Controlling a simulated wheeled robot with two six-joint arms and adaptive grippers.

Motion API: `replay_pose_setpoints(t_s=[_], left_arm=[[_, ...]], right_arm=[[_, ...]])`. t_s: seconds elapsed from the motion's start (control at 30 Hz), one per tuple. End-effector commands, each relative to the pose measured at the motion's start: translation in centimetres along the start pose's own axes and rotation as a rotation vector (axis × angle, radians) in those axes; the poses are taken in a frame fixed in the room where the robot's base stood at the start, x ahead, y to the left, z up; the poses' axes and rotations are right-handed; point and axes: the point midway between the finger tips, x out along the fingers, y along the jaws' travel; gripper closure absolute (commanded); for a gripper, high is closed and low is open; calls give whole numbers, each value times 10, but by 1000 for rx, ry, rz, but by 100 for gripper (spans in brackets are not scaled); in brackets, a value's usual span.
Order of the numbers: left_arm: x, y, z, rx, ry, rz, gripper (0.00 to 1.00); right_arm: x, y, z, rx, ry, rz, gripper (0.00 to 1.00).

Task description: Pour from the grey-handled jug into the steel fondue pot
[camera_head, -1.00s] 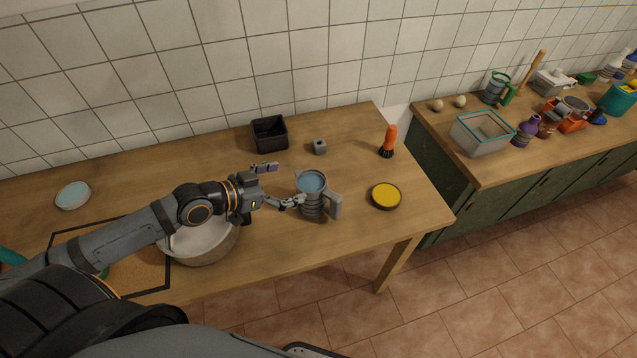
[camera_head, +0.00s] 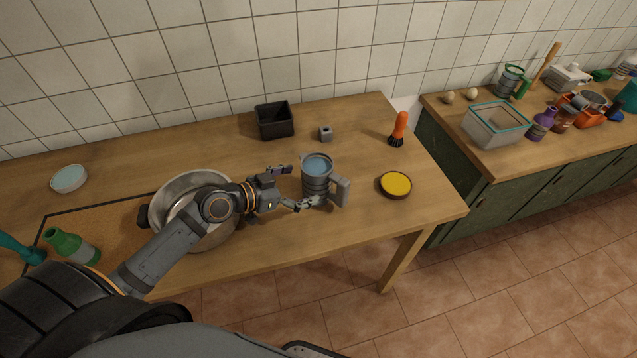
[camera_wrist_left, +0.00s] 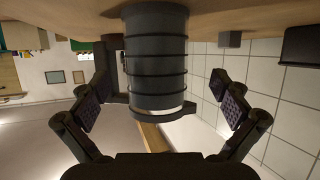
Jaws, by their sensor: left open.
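The jug (camera_head: 315,182), dark grey and ribbed with blue contents and a grey handle (camera_head: 342,191) on its right, stands upright on the table. My left gripper (camera_head: 294,186) is open at the jug's left side. In the left wrist view the jug (camera_wrist_left: 156,60) shows upside down, ahead of and between the spread fingers of my left gripper (camera_wrist_left: 166,99), with a gap on each side. The steel fondue pot (camera_head: 168,190) stands to the left, partly hidden behind my left arm. My right gripper is out of view.
A black bin (camera_head: 275,122), a small grey block (camera_head: 326,134), an orange brush (camera_head: 399,128) and a yellow-topped round dish (camera_head: 395,186) stand around the jug. The table's front edge is close to the jug.

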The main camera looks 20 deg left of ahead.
Motion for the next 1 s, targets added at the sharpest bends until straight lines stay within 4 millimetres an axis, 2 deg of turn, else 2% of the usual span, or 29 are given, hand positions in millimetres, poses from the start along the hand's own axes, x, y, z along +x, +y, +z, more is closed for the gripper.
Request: replay_pose_setpoints(t_s=[0.33, 0.67, 1.0], left_arm=[[43, -1, -1, -5, 4, -3, 0], [50, 0, 0, -1, 0, 0, 0], [50, 0, 0, -1, 0, -1, 46]], right_arm=[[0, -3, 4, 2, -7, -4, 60], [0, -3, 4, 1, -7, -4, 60], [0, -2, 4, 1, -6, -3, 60]])
